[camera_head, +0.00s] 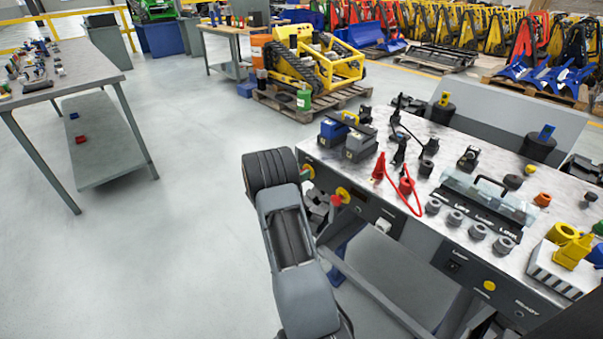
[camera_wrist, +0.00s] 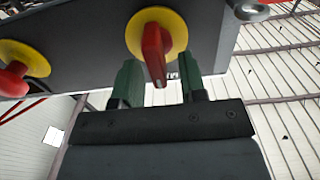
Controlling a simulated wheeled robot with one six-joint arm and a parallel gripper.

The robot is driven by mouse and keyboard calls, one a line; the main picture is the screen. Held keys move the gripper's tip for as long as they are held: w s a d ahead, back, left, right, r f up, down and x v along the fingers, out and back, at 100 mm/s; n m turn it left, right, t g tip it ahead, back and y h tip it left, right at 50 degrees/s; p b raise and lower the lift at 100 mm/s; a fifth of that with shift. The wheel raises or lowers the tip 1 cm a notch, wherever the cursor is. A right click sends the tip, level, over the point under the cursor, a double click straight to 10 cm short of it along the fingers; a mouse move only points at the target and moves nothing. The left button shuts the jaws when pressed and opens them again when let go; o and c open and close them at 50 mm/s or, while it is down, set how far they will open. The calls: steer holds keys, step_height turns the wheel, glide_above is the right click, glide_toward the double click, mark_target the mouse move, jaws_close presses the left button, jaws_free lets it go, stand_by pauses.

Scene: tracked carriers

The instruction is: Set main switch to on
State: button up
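The main switch (camera_wrist: 153,45) is a red lever handle on a round yellow plate, on the dark front panel in the wrist view. Its handle points down the picture, toward my gripper. In the head view, the yellow plate (camera_head: 308,171) shows at the left end of the bench panel, partly hidden by my arm. My gripper (camera_wrist: 161,78) is open, with one dark green finger on each side of the handle's end. A gap shows on the right of the handle; the left finger is close to it, and I cannot tell whether they touch.
A red knob on a yellow plate (camera_wrist: 20,68) sits beside the switch on the panel. The bench (camera_head: 400,190) carries plugs, cables and other controls, with a shelf below its front. A grey worktable (camera_head: 62,72) stands at left. Open floor (camera_head: 190,200) lies between.

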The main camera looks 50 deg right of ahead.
steer(key=shift+d, duration=0.1)
jaws_close()
stand_by(0.4)
steer(key=m+b, duration=0.6)
steer(key=s+f+m+b, duration=0.1)
steer(key=m+b, duration=0.4)
steer(key=b, duration=0.2)
steer(key=f+m+b, duration=0.1)
steer(key=m+b, duration=0.5)
steer(key=b, duration=0.1)
steer(key=shift+s+m, duration=0.3)
steer(key=shift+s, duration=0.05)
steer(key=shift+r, duration=0.1)
